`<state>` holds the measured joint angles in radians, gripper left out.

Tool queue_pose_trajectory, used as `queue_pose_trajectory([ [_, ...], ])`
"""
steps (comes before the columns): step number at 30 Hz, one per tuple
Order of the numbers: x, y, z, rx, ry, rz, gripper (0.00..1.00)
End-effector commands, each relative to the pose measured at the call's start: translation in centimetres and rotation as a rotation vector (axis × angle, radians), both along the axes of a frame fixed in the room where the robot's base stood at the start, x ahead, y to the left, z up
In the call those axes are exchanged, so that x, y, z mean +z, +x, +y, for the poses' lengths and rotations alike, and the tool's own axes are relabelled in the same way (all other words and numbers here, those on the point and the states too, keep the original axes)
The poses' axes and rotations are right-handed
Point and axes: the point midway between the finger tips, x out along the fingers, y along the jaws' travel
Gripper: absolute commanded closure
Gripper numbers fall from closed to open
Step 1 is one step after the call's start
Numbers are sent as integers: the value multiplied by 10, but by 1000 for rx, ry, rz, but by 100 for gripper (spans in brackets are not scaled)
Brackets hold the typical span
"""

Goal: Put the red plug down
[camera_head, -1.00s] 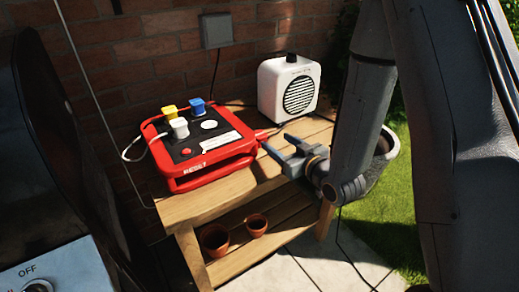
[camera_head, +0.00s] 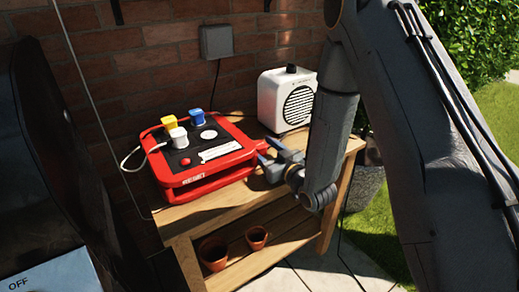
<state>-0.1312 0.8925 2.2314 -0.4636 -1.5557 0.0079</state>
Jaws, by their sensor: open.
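A small red piece (camera_head: 262,145), which looks like the red plug, shows at my gripper's fingertips, beside the right side of the red power box. It is small and partly hidden, so I cannot tell its exact pose or whether a finger touches it. My gripper (camera_head: 264,152) is open, low over the wooden table, with its blue-grey fingers pointing left towards the box. The red power box (camera_head: 222,168) has a black top with a yellow plug (camera_head: 172,122), a blue plug (camera_head: 195,116) and a white plug (camera_head: 179,137) in it.
A white heater or speaker (camera_head: 285,100) stands at the back right of the wooden table (camera_head: 205,214). Two terracotta pots (camera_head: 214,254) sit on the lower shelf. A brick wall closes the back. A dark appliance (camera_head: 50,150) stands at the left. My arm hides the table's right part.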

Motion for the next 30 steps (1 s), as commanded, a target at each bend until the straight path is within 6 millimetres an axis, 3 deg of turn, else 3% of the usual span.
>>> queue_pose_trajectory([
  [8, 0, 2, 2, -1, -1, 1, 45],
  [15, 0, 2, 1, -1, -1, 1, 86],
  [17, 0, 2, 1, -1, 0, 0, 92],
  [30, 13, 3, 1, 0, 0, -1, 92],
])
